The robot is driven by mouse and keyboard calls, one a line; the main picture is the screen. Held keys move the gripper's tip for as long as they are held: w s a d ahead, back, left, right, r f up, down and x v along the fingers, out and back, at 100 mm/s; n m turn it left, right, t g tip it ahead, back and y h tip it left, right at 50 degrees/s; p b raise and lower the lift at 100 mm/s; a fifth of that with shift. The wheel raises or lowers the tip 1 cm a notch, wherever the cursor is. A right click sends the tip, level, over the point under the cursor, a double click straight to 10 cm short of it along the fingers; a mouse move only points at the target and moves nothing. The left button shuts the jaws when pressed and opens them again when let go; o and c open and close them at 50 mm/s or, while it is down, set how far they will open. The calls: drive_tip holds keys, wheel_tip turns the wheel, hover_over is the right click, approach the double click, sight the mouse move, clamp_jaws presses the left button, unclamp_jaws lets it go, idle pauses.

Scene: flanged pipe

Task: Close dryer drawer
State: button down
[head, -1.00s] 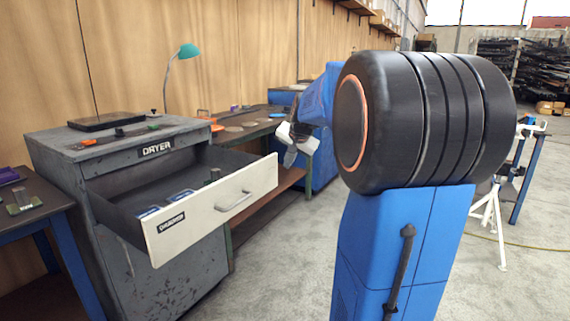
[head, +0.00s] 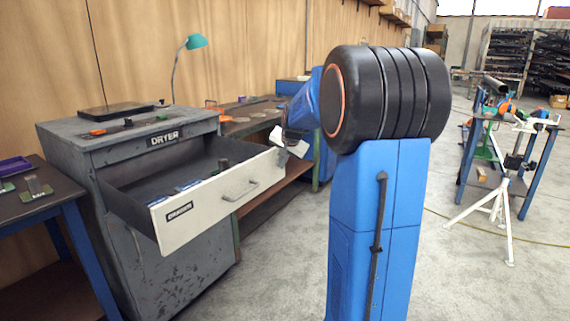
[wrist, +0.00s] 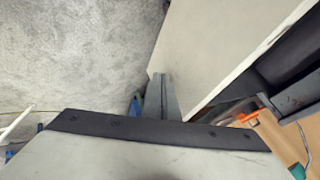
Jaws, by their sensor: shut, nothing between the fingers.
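The grey dryer cabinet (head: 175,255) stands at the left in the head view, with a DRYER label on its top front. Its drawer (head: 222,196) is pulled well out, with a pale front panel, a bar handle and a small label. Several small items lie inside it. My gripper (head: 283,153) is at the drawer front's far upper right corner. In the wrist view its closed fingers (wrist: 162,98) are beside the pale drawer front (wrist: 215,50), close to its edge. I cannot tell whether they touch it. The fingers hold nothing.
A dark table with blue legs (head: 45,205) stands at the left edge. A white stand (head: 503,200) and a blue-legged bench (head: 535,170) are at the right. The concrete floor between is open.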

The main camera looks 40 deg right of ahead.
sight(216, 144)
drive_tip(key=w+a, duration=0.4)
drive_tip(key=w, duration=0.6)
drive_tip(key=w+a, duration=0.3)
drive_tip(key=w, duration=0.8)
drive_tip(key=w+a, duration=0.4)
drive_tip(key=w, duration=0.7)
drive_tip(key=shift+a+f, duration=0.1)
drive_tip(key=shift+a, duration=0.2)
drive_tip(key=shift+w+a, duration=0.2)
drive_tip(key=shift+w, duration=0.45)
drive_tip(key=shift+w+a+r, duration=0.1)
drive_tip(key=shift+r, duration=0.15)
